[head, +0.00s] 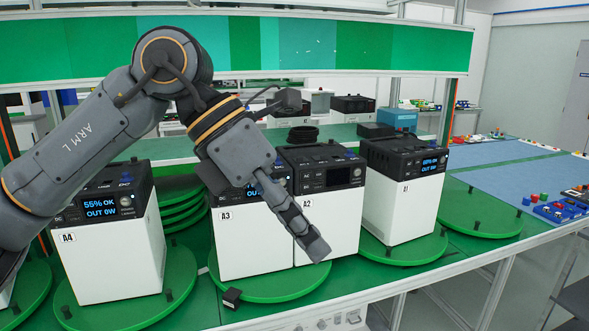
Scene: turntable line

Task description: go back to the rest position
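My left arm comes in from the left, and its gripper (318,248) points down and to the right in front of the power units A3 (240,245) and A2 (332,230). The fingers are seen edge-on, so their opening does not show. Whether they touch the units cannot be told. The arm hides part of A3's top and display. My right gripper is not in view.
Power unit A4 (112,255) stands on a green turntable (150,318) at left. Another unit (402,207) stands on a turntable at right. A small black block (231,297) lies at the front. An empty turntable (480,213) and blue mats (520,178) are farther right.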

